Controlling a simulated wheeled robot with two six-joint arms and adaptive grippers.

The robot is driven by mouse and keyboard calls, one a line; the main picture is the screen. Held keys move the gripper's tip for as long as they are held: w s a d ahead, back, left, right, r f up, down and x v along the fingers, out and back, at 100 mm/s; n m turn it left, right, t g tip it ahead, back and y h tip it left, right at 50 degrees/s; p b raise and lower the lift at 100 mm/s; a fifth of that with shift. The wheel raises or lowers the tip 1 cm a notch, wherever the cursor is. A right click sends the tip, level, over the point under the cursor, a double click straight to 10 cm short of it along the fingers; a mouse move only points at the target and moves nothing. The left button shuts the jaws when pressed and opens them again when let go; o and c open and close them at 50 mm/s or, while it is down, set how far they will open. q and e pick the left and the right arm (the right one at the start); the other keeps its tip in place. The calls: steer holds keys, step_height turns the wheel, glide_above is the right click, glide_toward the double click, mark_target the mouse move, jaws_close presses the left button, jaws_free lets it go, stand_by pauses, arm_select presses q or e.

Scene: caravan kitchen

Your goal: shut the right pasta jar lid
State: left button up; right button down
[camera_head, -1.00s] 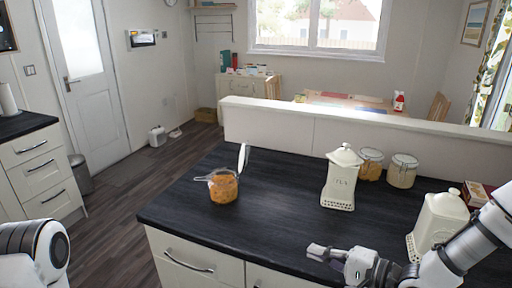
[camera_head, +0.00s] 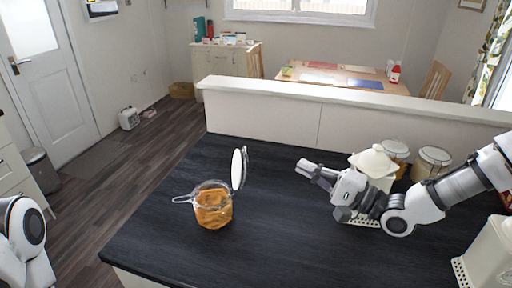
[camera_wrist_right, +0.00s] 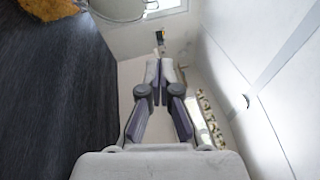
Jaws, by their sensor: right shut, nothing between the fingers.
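A glass jar of orange pasta (camera_head: 213,207) stands on the dark counter, left of centre in the head view. Its round lid (camera_head: 239,168) is open, standing nearly upright on the jar's right side. The wire clasp sticks out on the left. My right gripper (camera_head: 304,168) is shut and empty, to the right of the lid with a clear gap, pointing left. In the right wrist view its fingers (camera_wrist_right: 160,72) meet; the pasta (camera_wrist_right: 48,8) and part of the lid (camera_wrist_right: 118,8) show at the top left. My left gripper is out of view; only part of that arm shows.
A cream canister (camera_head: 375,162) stands behind my right forearm. Two clasp jars (camera_head: 396,150) (camera_head: 433,160) are beyond it. Another cream canister (camera_head: 492,255) is at the right front. A low white wall (camera_head: 300,118) runs behind the counter (camera_head: 290,235). The counter's front middle is clear.

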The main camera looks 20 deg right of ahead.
mark_target(241, 167)
steer(key=s+a+p+x, duration=0.1)
steer(key=a+x, duration=0.1)
steer(key=x, duration=0.9)
steer(key=shift+a+p, duration=0.3)
steer(key=shift+p, duration=0.1)
steer(key=shift+s+r, duration=0.1)
steer(key=shift+s, duration=0.1)
steer(key=shift+r, duration=0.1)
